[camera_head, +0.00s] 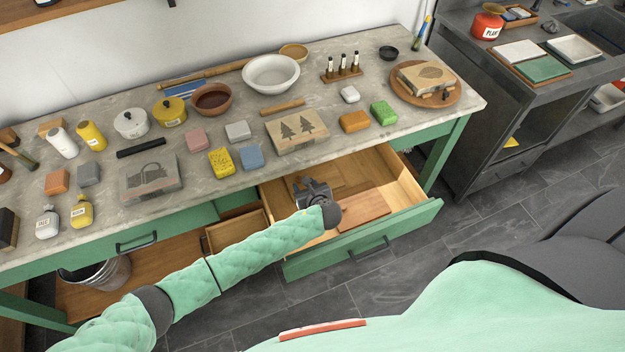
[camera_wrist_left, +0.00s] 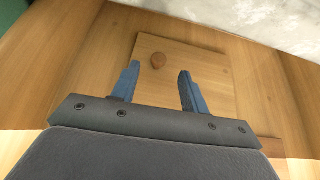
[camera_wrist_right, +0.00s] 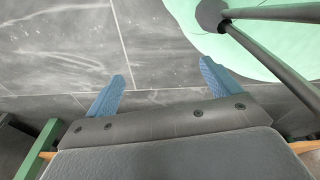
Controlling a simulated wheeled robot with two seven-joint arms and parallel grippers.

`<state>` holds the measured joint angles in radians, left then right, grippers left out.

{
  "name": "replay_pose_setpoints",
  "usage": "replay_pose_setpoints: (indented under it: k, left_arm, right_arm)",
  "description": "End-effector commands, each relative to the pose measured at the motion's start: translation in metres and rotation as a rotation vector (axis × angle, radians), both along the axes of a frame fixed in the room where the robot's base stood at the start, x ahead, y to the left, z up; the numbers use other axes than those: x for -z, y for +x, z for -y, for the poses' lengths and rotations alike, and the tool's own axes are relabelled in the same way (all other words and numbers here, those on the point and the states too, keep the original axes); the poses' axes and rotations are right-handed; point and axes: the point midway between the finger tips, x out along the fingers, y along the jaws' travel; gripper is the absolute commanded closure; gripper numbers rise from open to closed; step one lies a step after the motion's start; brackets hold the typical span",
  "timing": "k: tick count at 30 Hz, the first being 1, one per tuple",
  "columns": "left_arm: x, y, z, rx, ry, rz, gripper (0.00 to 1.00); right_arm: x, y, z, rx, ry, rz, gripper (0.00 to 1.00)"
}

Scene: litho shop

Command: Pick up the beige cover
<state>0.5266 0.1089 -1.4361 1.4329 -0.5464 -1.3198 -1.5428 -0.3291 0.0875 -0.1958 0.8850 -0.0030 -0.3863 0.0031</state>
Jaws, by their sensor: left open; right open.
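My left gripper (camera_wrist_left: 158,82) is open and empty. My right gripper (camera_wrist_right: 160,88) is open and empty over the grey floor.
A brown wooden board (camera_head: 364,210) lies in the drawer's front part. The stone worktop (camera_head: 345,115) overhangs the drawer's back and carries bowls, bottles, sponges and printing blocks. A dark sink bench (camera_head: 480,110) stands at the right. The floor before the drawer is clear.

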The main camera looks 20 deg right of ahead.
Motion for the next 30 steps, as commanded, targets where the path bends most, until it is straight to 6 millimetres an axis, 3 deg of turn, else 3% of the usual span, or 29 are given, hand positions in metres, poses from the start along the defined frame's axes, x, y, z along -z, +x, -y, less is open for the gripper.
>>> replay_pose_setpoints:
  k: [10,21,30]
  left_arm:
    - [0.015,0.024,-0.002,0.0,-0.001,0.002,0.55]
    - [0.022,0.04,-0.003,0.0,0.0,0.0,0.55]
    - [0.021,0.041,-0.003,0.0,0.0,0.0,0.55]
  right_arm:
    - [-0.011,0.061,-0.012,0.0,0.008,0.046,0.11]
    - [-0.04,0.079,-0.028,0.01,0.017,0.022,0.11]
    - [-0.043,0.08,-0.029,0.011,0.017,0.019,0.11]
